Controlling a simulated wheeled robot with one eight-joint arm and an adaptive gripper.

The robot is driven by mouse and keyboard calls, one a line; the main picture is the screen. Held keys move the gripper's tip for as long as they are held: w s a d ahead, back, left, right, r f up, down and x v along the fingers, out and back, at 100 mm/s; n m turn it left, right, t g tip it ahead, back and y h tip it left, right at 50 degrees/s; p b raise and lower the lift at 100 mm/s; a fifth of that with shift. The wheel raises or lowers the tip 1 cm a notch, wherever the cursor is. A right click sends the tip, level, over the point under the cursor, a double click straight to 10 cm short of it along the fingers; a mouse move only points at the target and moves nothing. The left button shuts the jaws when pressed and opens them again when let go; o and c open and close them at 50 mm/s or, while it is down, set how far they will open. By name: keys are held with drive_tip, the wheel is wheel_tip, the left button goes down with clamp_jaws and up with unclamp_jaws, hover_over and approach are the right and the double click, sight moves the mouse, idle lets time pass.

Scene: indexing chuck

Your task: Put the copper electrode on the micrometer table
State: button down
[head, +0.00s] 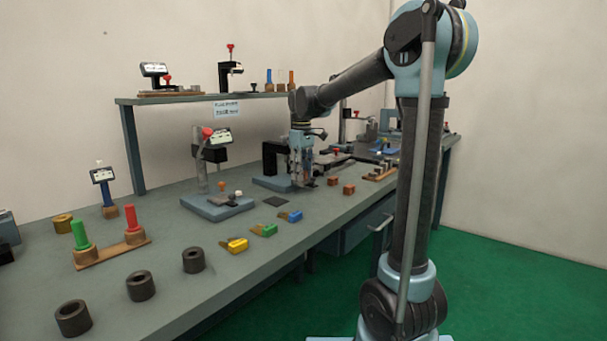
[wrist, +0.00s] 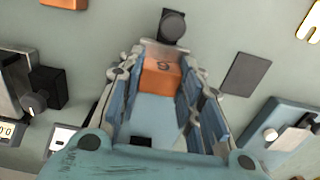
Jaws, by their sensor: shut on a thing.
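My gripper (wrist: 160,95) is shut on the copper electrode (wrist: 160,78), an orange-brown block with a dark mark on its top face. The block sits between the fingertips in the wrist view. In the head view my gripper (head: 303,178) points down over the bench beside a black C-shaped stand (head: 274,158) on a blue base; the fingers mostly hide the block there. I cannot tell for certain which instrument is the micrometer table. A blue-based instrument with a display (head: 215,208) stands to the left of my gripper.
Two copper-coloured blocks (head: 348,189) lie to the right of my gripper. A dark square pad (wrist: 246,74) lies right of the fingers, and a black round-headed part (wrist: 172,25) is just beyond them. Blue, green and yellow pieces (head: 268,230) line the front, with dark rings (head: 140,286) farther left.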

drive_tip(key=c, duration=1.1)
unclamp_jaws()
wheel_tip(320, 180, up, 12)
drive_tip(key=shift+r, duration=0.1)
drive_tip(key=shift+s, duration=0.1)
